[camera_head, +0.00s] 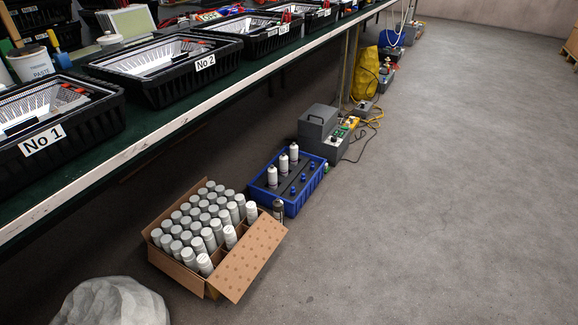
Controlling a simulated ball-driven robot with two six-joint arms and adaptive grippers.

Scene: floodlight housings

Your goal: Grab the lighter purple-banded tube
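I cannot make out a purple band on any tube at this size. An open cardboard box (252,262) on the floor holds many pale grey and white tubes (205,262), standing upright in rows. A blue crate (294,207) behind it holds three upright white tubes (272,177), and several dark blue round tops show in its other places. A single grey tube (278,209) stands on the floor between the box and the crate. Neither of my grippers is in view.
A long bench (130,147) on the left carries black housings marked No 1 (75,148) and No 2 (160,93). A grey machine (318,128) with cables stands behind the crate. A pale lump (110,305) lies at bottom left. The floor on the right is clear.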

